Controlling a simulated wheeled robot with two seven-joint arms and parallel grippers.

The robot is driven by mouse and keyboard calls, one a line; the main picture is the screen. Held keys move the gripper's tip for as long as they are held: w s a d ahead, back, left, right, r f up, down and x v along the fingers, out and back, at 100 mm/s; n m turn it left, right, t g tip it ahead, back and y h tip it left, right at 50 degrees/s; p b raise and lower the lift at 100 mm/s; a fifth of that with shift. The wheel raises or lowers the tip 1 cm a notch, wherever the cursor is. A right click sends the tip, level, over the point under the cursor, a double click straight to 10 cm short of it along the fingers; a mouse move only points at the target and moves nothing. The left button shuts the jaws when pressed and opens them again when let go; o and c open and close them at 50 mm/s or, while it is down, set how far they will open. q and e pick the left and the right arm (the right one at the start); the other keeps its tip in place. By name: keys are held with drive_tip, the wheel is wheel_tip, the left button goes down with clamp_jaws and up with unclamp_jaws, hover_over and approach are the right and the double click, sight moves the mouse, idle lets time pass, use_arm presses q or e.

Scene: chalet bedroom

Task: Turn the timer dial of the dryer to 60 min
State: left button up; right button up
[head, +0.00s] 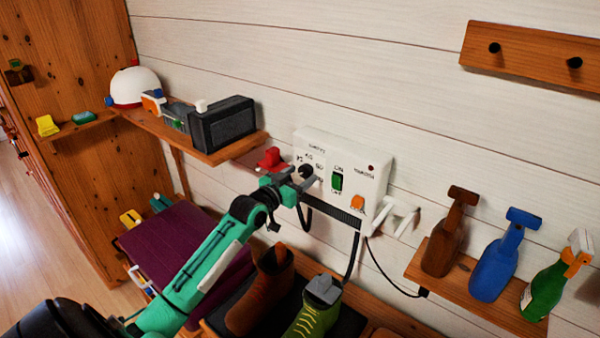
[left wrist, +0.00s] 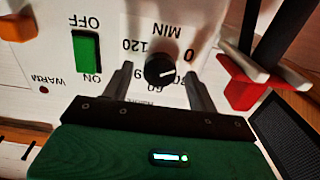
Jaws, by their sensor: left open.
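The dryer's white control box (head: 372,175) is on the wall. Its round black timer dial (left wrist: 160,70) shows in the left wrist view, where the lettering is upside down, with 120, MIN, 0 and 60 around it. The dial's white mark appears to point right, toward the 0 side; its exact setting is hard to read. My left gripper (left wrist: 158,82) is open, one finger on each side of the dial with visible gaps. In the head view the left gripper (head: 304,182) is at the box's left part, beside the dial (head: 306,171). My right gripper is not in view.
A green switch (head: 337,181) and an orange button (head: 357,202) are right of the dial. A red object (head: 271,159) is close to the left gripper. Boots (head: 262,290) stand below. Shelves with bottles (head: 495,268) and a dark box (head: 222,124) flank the dryer.

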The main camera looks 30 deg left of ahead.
use_arm(q)
drive_tip(key=shift+w, duration=0.25)
drive_tip(key=shift+c, duration=0.7)
drive_tip(key=c, duration=0.7)
drive_tip(key=shift+c, duration=0.7)
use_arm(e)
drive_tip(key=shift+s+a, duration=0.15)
